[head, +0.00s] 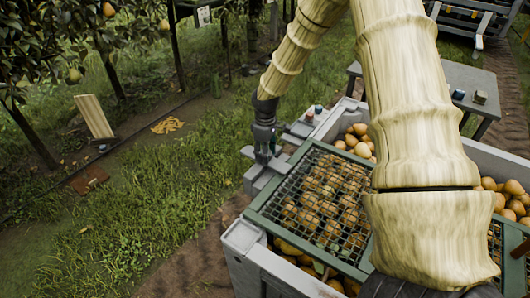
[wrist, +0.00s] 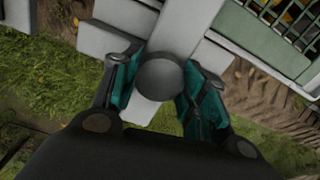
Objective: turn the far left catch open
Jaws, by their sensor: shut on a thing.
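The knob sits over a pale grey bar-like part. In the head view the gripper hides the catch, so I cannot tell how far it is turned. The green-framed mesh lid (head: 272,193) lies over the pears, just right of the gripper.
The grey crate (head: 262,262) holds many pears (head: 358,141). A grey table (head: 430,90) stands behind the crate. Grass (head: 150,210) and fruit trees are at left.

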